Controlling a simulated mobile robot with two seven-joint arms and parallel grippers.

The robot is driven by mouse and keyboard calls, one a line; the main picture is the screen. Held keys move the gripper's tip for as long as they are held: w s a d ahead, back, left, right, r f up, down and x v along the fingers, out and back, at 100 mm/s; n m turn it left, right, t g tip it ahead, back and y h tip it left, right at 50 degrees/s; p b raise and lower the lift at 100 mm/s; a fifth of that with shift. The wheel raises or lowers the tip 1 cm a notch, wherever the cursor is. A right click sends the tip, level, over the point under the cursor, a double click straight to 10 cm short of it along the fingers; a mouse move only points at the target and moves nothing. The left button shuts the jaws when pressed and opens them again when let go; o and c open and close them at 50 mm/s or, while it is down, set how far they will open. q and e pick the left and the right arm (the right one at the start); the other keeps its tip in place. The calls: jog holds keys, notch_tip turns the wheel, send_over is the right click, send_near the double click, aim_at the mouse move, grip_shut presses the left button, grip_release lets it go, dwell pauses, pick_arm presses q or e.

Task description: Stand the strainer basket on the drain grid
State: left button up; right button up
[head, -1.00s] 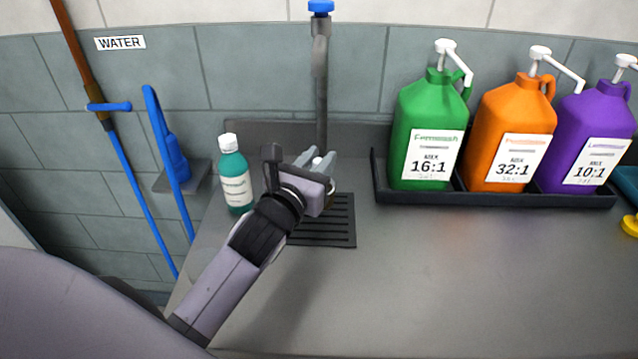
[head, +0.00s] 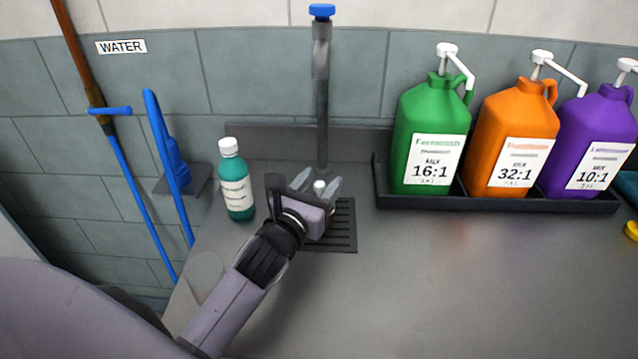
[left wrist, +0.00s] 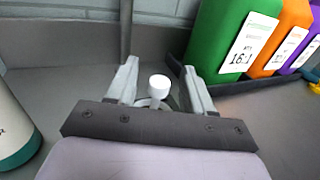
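The strainer basket shows mainly as a white knob (head: 319,186) between the fingers of my left gripper (head: 318,184). In the left wrist view the white knob (left wrist: 159,86) stands upright on a short stem, with a bit of grey rim below it. The left gripper (left wrist: 160,82) has its fingers spread on either side of the basket, which moves along with it. The basket's lower body is hidden. The dark slotted drain grid (head: 342,236) lies on the counter below and partly behind the gripper. The gap between basket and grid is hidden. My right gripper is not in view.
A teal bottle with white cap (head: 235,180) stands close left of the gripper. A tap pipe (head: 321,110) rises behind the grid. A black tray (head: 400,203) with green, orange and purple jugs stands right. The counter's front right (head: 460,290) is clear.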

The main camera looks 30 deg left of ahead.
pick_arm(q)
jog(key=shift+r, duration=0.25)
jog(key=shift+s+f, duration=0.15)
jog(key=shift+s, duration=0.15)
jog(key=s+b, duration=0.1)
jog(key=s, duration=1)
jog(key=shift+s+d+b, duration=0.2)
jog(key=shift+d+b, duration=0.2)
